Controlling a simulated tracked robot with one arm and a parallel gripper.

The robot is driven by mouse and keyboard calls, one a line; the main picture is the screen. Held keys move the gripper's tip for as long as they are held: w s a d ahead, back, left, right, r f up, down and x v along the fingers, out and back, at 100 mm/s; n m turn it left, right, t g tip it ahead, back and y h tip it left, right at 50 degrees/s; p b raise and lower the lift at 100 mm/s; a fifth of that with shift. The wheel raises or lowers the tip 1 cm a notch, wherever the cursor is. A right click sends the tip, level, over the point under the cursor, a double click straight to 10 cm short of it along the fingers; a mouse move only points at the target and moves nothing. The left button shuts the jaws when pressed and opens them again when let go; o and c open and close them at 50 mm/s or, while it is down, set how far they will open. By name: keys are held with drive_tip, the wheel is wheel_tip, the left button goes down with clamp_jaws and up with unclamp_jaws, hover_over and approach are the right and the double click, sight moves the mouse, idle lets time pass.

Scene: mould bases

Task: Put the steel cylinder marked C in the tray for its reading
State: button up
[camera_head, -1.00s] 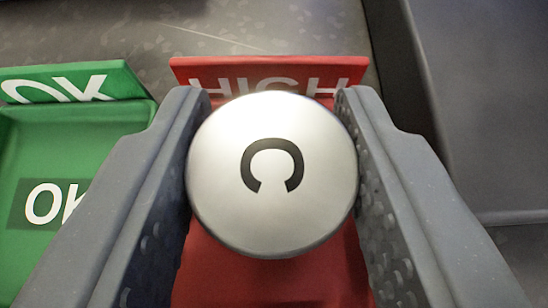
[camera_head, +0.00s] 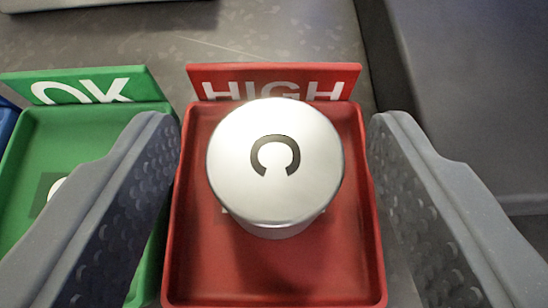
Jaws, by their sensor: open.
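The steel cylinder marked C (camera_head: 274,190) stands upright in the red tray marked HIGH (camera_head: 190,270), toward its back half. The letter C shows on its round top. My gripper (camera_head: 272,125) is open, with one grey finger on each side of the cylinder and a clear gap to both. The fingers reach over the left and right sides of the red tray. The tray's floor marking is mostly hidden behind the cylinder.
A green tray marked OK (camera_head: 85,125) stands just left of the red tray, and my left finger covers part of it. A blue edge (camera_head: 6,120) shows at the far left. A dark raised block (camera_head: 460,90) lies at the right. Bare grey surface lies behind the trays.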

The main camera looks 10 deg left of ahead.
drive_tip(key=v, duration=0.8)
drive_tip(key=shift+s+r, duration=0.2)
drive_tip(key=shift+s, duration=0.1)
drive_tip(key=shift+v, duration=0.9)
drive_tip(key=shift+d+f, duration=0.1)
drive_tip(key=shift+f, duration=0.05)
drive_tip(key=w+d+r, duration=0.2)
drive_tip(key=d+r, duration=0.2)
drive_tip(key=r, duration=0.4)
drive_tip(key=w+d+r+m, duration=0.1)
drive_tip(key=d+r, duration=0.3)
drive_tip(key=r, duration=0.4)
drive_tip(key=w+d+r, duration=0.2)
drive_tip(key=d+r, duration=0.2)
drive_tip(key=r, duration=0.4)
drive_tip(key=s+d+r+m+t+h, duration=0.1)
drive_tip(key=s+d+r, duration=0.3)
drive_tip(key=d+r, duration=0.7)
drive_tip(key=s+d+r+t+h, duration=0.2)
drive_tip(key=s+d+r, duration=0.3)
drive_tip(key=d+r, duration=0.6)
drive_tip(key=shift+s+d+r+m+t, duration=0.15)
drive_tip(key=shift+d+r+m+t, duration=0.2)
drive_tip(key=shift+d, duration=0.55)
